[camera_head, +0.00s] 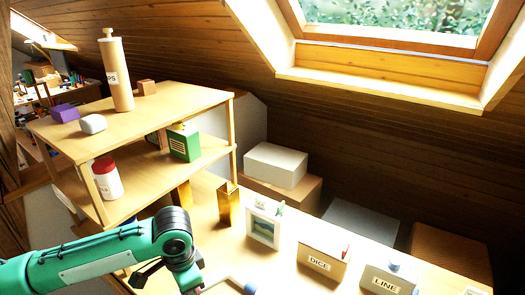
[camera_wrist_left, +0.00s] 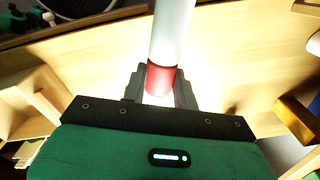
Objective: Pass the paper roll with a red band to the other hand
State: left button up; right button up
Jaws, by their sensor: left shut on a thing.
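The paper roll (camera_wrist_left: 173,30) is a white cylinder with a red band (camera_wrist_left: 160,78), seen in the left wrist view. My left gripper (camera_wrist_left: 159,92) is shut on the roll at the red band, with one dark finger on each side. The white part extends away past the top edge of that view. In the head view my left arm comes in from the lower left and bends down at the wrist. The gripper and the roll are cut off or hidden there. My right gripper is in neither view.
A two-level wooden shelf (camera_head: 150,112) holds a tall beige bottle (camera_head: 117,75), a green box (camera_head: 184,143) and a red-lidded jar (camera_head: 107,180). On the table stand a gold box (camera_head: 228,204), a picture frame (camera_head: 263,229), a DICE box (camera_head: 322,262) and a LINE box (camera_head: 388,281).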

pick_arm(q)
jog(key=n, duration=0.2)
jog(key=a+n, duration=0.1)
jog(key=n, duration=0.1)
jog(key=s+a+n, duration=0.1)
jog(key=shift+s+a+n, duration=0.1)
jog(key=shift+a+n, duration=0.15)
jog(key=shift+n, duration=0.15)
jog(key=n, duration=0.1)
jog(key=a+n, duration=0.1)
jog(key=n, duration=0.1)
jog(key=s+n, duration=0.1)
jog(key=n, duration=0.1)
jog(key=shift+s+a, duration=0.1)
jog(key=shift+a, duration=0.3)
